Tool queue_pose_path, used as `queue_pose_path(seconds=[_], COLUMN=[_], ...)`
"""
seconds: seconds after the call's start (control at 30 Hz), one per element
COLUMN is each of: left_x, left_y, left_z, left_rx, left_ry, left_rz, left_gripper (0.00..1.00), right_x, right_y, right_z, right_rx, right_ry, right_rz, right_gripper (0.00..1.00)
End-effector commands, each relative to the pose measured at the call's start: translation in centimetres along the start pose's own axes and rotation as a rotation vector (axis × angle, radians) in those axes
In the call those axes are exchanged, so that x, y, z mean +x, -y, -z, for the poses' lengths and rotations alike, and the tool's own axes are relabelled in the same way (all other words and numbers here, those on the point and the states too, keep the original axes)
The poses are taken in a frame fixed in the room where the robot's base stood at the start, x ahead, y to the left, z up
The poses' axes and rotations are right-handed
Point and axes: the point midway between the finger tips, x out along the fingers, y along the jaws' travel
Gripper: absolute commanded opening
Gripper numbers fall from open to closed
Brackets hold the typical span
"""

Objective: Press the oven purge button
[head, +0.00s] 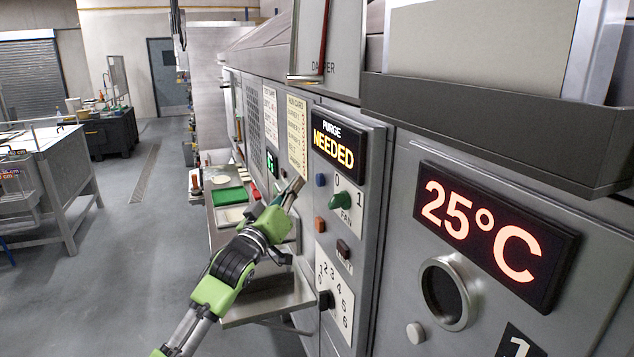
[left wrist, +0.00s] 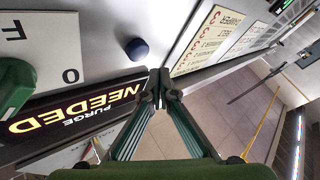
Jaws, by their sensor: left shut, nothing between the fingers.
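The PURGE display (head: 333,142) on the grey oven panel reads "NEEDED" in yellow letters. It also shows in the left wrist view (left wrist: 72,115). A blue button (head: 320,180) sits just below the display, left of the green FAN switch (head: 341,201). The same blue button is dark and round in the left wrist view (left wrist: 137,48). My left gripper (head: 296,184) is shut and empty. Its tips are a little left of the blue button in the head view and look apart from it. The tips also show in the left wrist view (left wrist: 158,86). My right gripper is not in view.
An orange button (head: 320,224), a dark red button (head: 343,248) and a numbered dial (head: 325,299) are lower on the panel. A "25°C" display (head: 494,234) is at right. A shelf (head: 265,304) juts out below my left arm.

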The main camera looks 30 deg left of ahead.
Motion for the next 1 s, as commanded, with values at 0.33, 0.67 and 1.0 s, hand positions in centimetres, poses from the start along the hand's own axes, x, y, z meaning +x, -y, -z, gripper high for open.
queue_pose_path(seconds=[0.33,0.67,1.0], left_x=[1.2,1.19,1.18], left_y=[-0.94,-0.93,-0.92], left_z=[-0.81,-0.81,-0.81], left_rx=[0.002,0.002,0.002], left_ry=[0.0,0.0,0.0], left_rz=[-0.001,-0.001,-0.001], left_gripper=[0.0,0.0,0.0], right_x=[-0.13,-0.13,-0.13], right_y=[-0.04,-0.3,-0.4], right_z=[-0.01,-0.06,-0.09], right_rx=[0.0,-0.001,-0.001], right_ry=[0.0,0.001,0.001], right_rz=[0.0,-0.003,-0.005], right_gripper=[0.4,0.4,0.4])
